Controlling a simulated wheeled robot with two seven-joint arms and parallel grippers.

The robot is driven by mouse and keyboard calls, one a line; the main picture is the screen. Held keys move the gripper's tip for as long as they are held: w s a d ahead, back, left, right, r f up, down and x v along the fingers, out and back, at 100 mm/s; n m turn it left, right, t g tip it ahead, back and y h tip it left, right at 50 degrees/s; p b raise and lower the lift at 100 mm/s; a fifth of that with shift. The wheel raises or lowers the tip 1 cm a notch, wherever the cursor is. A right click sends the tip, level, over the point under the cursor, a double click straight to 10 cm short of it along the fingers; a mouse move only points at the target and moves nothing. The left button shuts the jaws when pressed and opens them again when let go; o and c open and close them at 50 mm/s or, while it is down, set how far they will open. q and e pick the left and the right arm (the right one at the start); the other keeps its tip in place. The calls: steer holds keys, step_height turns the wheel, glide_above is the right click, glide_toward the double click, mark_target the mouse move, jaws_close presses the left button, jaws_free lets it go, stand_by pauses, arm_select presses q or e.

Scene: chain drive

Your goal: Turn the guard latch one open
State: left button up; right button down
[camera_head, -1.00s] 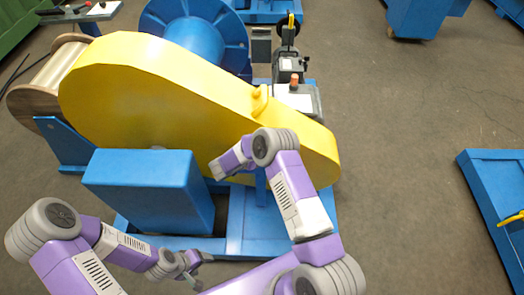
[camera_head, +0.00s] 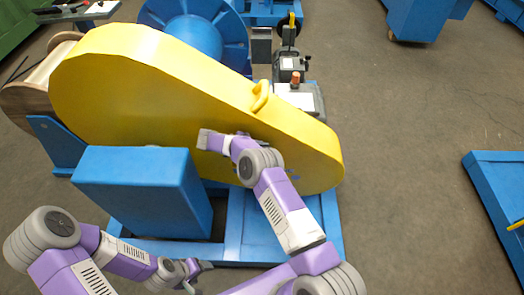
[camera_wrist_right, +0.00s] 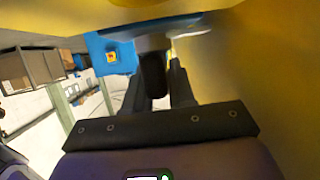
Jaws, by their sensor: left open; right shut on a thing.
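The yellow chain guard (camera_head: 150,85) stands closed across the middle of the head view. My right gripper (camera_head: 203,139) is up against its front face. In the right wrist view, the fingers (camera_wrist_right: 166,82) are shut on a dark grey piece (camera_wrist_right: 153,42), which looks like a guard latch beside the yellow guard wall (camera_wrist_right: 250,70). Its turn angle cannot be told, and the gripper hides it in the head view. A small detail (camera_head: 292,176) shows on the guard's lower right face; I cannot tell whether it is another latch. My left gripper (camera_head: 197,272) is open and empty, low in the head view.
A blue box (camera_head: 140,190) stands in front of the guard, left of my right arm. A yellow handle (camera_head: 261,97) sits on the guard's top edge. A blue frame (camera_head: 270,225) lies below. A blue plate (camera_wrist_right: 110,57) is close to the fingers.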

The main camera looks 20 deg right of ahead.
steer(key=shift+d, duration=0.1)
stand_by(0.3)
steer(key=c, duration=1)
jaws_free()
steer(key=shift+c, duration=0.2)
